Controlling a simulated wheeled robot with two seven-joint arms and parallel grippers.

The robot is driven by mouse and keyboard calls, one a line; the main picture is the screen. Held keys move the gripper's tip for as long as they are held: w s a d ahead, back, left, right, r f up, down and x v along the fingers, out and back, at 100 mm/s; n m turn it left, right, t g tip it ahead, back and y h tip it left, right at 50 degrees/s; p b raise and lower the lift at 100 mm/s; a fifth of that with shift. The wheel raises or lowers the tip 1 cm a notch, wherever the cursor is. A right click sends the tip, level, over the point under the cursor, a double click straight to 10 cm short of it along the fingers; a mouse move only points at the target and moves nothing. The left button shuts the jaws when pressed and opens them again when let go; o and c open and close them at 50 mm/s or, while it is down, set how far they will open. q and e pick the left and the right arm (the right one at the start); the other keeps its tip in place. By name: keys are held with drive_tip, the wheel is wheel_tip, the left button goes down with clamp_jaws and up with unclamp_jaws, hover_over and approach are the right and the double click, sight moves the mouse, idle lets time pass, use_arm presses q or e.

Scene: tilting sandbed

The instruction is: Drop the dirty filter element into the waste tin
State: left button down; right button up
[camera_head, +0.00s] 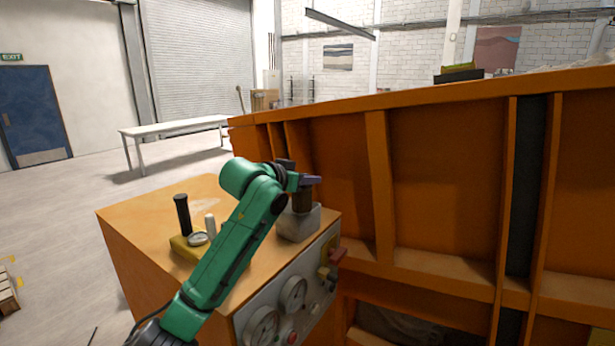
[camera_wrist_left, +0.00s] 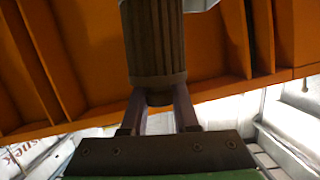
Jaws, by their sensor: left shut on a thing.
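My left gripper (camera_head: 305,180) is above the right back part of the orange cabinet top. It is shut on the narrow end of the dirty filter element (camera_wrist_left: 155,45), a brown, pleated cylinder. In the head view the filter element (camera_head: 303,201) hangs upright below the fingers, dark, with its lower end at a grey, box-like holder (camera_head: 299,224). I cannot tell whether its lower end is inside the holder or just in front of it. I see nothing that I can clearly identify as the waste tin. My right gripper is not in view.
The tall, ribbed orange sandbed wall (camera_head: 440,190) stands close on the right. A white table (camera_head: 175,127) stands far behind.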

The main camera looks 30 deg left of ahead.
use_arm(q)
drive_tip(key=shift+f, duration=0.1)
drive_tip(key=shift+f, duration=0.25)
drive_tip(key=c, duration=0.7)
unclamp_jaws()
drive_tip(key=shift+r, duration=0.1)
drive_tip(key=shift+r, duration=0.35)
drive_tip(key=b+v, duration=0.3)
drive_tip(key=v, duration=0.1)
drive_tip(key=shift+f, duration=0.35)
drive_tip(key=b+v, duration=0.1)
drive_tip(key=v, duration=0.3)
drive_tip(key=b+v, duration=0.2)
drive_tip(key=v, duration=0.2)
drive_tip(key=shift+r, duration=0.25)
